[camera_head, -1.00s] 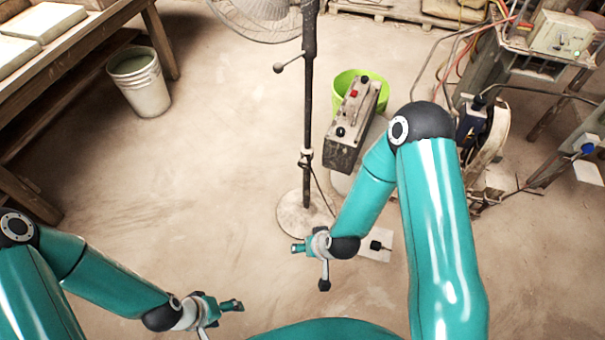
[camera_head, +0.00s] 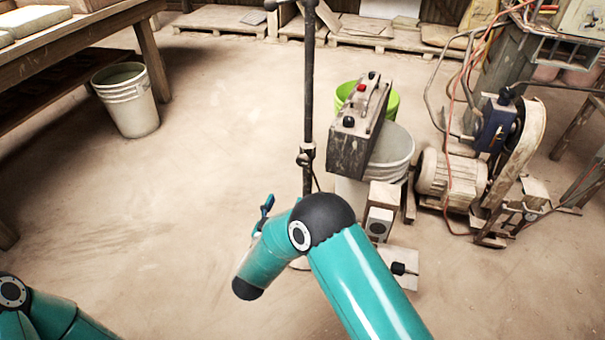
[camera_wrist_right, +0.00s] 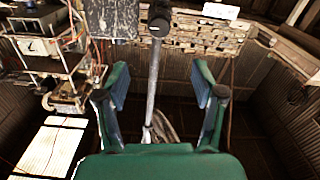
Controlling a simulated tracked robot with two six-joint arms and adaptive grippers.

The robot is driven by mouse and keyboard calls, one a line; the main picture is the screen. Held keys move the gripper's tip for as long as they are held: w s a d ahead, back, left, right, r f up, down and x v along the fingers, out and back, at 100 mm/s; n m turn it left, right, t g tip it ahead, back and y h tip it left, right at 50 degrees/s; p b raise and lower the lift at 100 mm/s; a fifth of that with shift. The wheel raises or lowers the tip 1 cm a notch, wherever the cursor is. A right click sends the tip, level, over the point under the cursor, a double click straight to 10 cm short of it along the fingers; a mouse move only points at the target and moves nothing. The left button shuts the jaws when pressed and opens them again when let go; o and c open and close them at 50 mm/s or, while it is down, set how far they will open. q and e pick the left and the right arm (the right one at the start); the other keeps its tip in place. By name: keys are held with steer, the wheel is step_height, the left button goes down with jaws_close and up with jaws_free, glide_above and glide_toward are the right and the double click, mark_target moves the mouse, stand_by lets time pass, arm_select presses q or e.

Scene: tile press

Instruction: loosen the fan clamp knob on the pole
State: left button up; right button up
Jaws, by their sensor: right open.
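The fan pole (camera_head: 309,90) stands upright in the middle of the head view; the fan head is out of frame. A dark knob on a short side rod (camera_head: 271,5) shows at the top edge, left of the pole. A dark clamp collar (camera_head: 306,155) sits lower on the pole. My right gripper (camera_head: 265,206) is just left of the lower pole, partly hidden by its own arm. In the right wrist view its fingers (camera_wrist_right: 161,92) are open and empty, with a grey pole (camera_wrist_right: 153,75) and black knob (camera_wrist_right: 159,18) ahead between them. My left gripper is out of frame.
A motor (camera_head: 450,178) is farther right. A white bucket (camera_head: 128,100) stands left; the floor between is clear.

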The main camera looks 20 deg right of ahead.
mark_target(302, 163)
steer(key=b+x, duration=0.5)
steer(key=x, duration=1)
steer(key=shift+w+d+f, duration=0.1)
steer(key=shift+w+d, duration=0.4)
steer(key=shift+w, duration=0.15)
steer(key=c, duration=1.2)
steer(key=shift+o, duration=0.2)
